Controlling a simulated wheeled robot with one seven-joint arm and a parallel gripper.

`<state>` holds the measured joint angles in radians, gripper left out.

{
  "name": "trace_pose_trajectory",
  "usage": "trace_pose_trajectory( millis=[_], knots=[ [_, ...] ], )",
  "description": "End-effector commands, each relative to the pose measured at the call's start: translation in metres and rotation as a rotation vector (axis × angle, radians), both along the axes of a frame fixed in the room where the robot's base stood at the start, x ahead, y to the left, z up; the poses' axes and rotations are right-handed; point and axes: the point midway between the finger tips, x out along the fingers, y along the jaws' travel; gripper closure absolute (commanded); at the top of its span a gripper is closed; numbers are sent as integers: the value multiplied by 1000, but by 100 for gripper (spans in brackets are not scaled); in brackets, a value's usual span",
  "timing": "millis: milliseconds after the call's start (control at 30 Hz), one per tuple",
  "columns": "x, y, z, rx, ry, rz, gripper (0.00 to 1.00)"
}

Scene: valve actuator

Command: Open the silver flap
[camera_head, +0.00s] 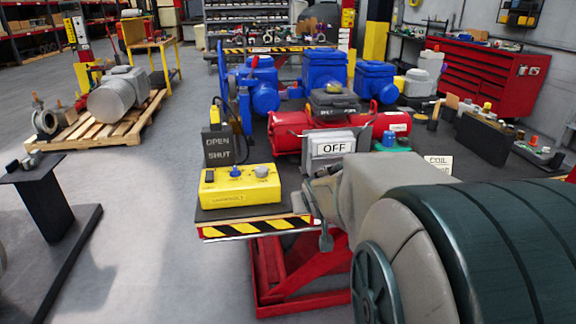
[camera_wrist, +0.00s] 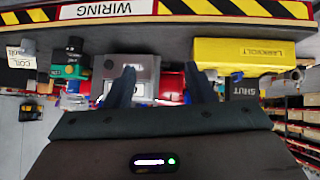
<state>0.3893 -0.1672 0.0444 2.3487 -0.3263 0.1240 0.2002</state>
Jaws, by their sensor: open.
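The silver flap (camera_head: 334,147), a grey plate with a white OFF label, stands at the front of a grey box near the middle of the bench in the head view. In the wrist view, which looks upside down, the grey box (camera_wrist: 139,64) shows ahead, and a pale part of it lies between my fingers. I cannot tell whether a finger touches the flap.
A yellow control box (camera_head: 240,186) and a dark OPEN/SHUT box (camera_head: 218,146) stand left of the flap. A red cylinder (camera_head: 290,128) lies behind it. Blue actuators (camera_head: 323,69) stand behind.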

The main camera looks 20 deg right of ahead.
Motion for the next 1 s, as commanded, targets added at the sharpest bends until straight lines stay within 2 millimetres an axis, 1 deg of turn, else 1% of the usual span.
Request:
trace_pose_trajectory(
  millis=[33,67,100,167,200,300,400,500,600,767,867,967,1000],
  knots=[
    [15,-26,-20,-19,-59,-18,51],
    [23,-38,-23,-31,-99,-20,51],
    [33,-55,-28,-44,-152,-21,51],
    [46,-80,-35,-63,-230,-20,51],
    [52,-97,-40,-74,-282,-19,51],
    [62,-136,-55,-91,-408,-2,51],
    [65,-168,-69,-94,-520,26,51],
    [62,-191,-79,-89,-612,53,51],
    [57,-206,-85,-83,-681,76,51],
    [54,-215,-88,-75,-734,99,51],
    [60,-218,-87,-74,-741,103,51],
    [74,-221,-87,-74,-742,103,51],
    [81,-223,-87,-74,-742,103,51]
  ],
)
